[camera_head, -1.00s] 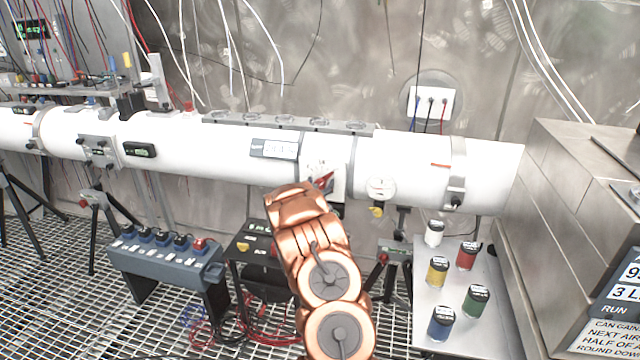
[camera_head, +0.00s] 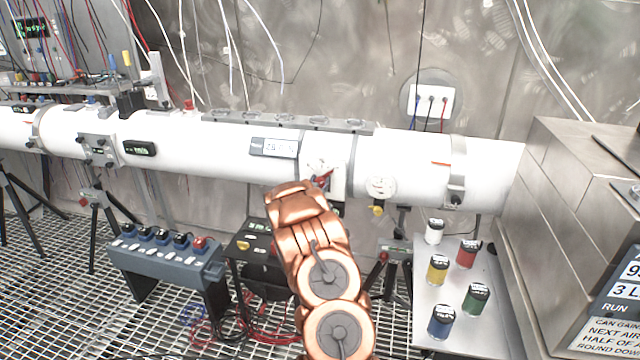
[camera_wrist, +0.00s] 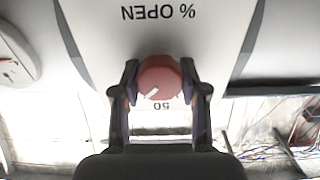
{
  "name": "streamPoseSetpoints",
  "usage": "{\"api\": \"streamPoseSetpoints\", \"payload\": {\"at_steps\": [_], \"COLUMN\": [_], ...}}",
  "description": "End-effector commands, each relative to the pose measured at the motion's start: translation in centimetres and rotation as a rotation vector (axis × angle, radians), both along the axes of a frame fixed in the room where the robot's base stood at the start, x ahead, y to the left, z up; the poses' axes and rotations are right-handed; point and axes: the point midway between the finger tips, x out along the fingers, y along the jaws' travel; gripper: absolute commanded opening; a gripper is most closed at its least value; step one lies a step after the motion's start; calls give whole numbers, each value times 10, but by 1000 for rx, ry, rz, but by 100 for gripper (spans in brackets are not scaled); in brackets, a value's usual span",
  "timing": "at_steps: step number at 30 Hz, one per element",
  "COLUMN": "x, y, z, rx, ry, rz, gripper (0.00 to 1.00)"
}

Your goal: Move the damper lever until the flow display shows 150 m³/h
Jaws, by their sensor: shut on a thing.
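In the head view, part of the red lever (camera_head: 323,179) shows on the white duct, just beyond my copper-coloured wrist, which hides the fingers. A small display (camera_head: 280,148) with a pale screen sits on the duct above and left of the lever. Its digits are too blurred to read surely.
A dark display with green characters (camera_head: 139,149) is further left on the duct (camera_head: 210,150). A round gauge (camera_head: 380,187) is right of the lever. Several coloured jars stand on a metal table (camera_head: 425,337) at right. A blue-grey switch box (camera_head: 165,265) stands at lower left.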

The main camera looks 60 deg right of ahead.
Motion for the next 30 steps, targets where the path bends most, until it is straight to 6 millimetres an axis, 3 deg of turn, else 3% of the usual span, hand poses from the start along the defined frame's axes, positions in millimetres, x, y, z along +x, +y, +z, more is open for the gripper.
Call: {"api": "streamPoseSetpoints", "payload": {"at_steps": [8, 30], "x": [2, 3], "y": [1, 1], "z": [-4, 1], "rx": [-38, -208], "ry": [94, 550], "rz": [2, 1], "gripper": [9, 9]}}
